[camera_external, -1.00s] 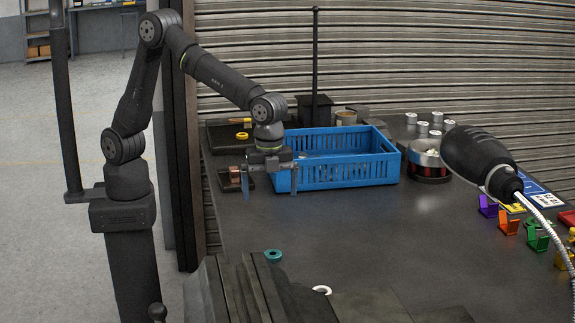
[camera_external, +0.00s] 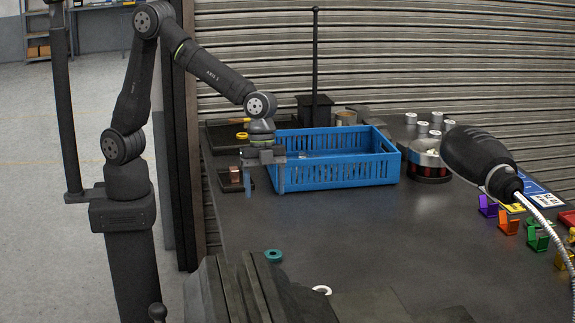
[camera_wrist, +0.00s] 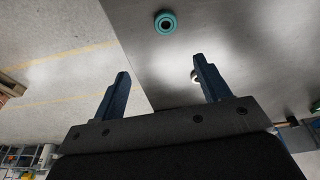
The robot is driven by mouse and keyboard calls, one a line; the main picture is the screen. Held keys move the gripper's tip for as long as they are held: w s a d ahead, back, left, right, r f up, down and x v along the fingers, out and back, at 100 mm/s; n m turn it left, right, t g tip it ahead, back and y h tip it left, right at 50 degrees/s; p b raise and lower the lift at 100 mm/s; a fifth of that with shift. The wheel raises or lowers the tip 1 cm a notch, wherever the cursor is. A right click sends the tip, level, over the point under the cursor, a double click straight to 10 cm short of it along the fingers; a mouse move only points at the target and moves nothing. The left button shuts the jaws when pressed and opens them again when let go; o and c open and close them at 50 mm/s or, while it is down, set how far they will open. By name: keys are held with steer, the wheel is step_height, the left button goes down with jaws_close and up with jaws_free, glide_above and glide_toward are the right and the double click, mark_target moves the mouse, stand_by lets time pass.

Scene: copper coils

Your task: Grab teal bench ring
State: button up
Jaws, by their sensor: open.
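The teal ring (camera_external: 273,256) lies flat on the dark bench near its front left edge, beside a ribbed dark block. It also shows in the wrist view (camera_wrist: 166,22), near the top and beyond the fingertips. My gripper (camera_external: 265,192) is open and empty, its fingers pointing down at the near left corner of the blue crate. The wrist view shows both fingers (camera_wrist: 162,75) spread apart with nothing between them. The ring is well away from my gripper, toward the front of the bench.
The blue crate (camera_external: 345,174) stands right beside and behind my gripper. A small dark tray with a copper piece (camera_external: 235,174) is at its left. A white ring (camera_external: 321,290) lies right of the teal one. The mid-bench is clear; a dark hanging tool (camera_external: 478,160) is at right.

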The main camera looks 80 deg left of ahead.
steer(key=f, duration=0.3)
steer(key=f+n+h, duration=0.1)
steer(key=f, duration=0.3)
steer(key=f+t+h, duration=0.1)
steer(key=f, duration=0.3)
steer(key=shift+w+d, duration=0.35)
steer(key=shift+d, duration=0.05)
steer(key=shift+x, duration=2.9)
steer(key=shift+s+a, duration=0.1)
steer(key=shift+a, duration=0.1)
steer(key=c, duration=1.1)
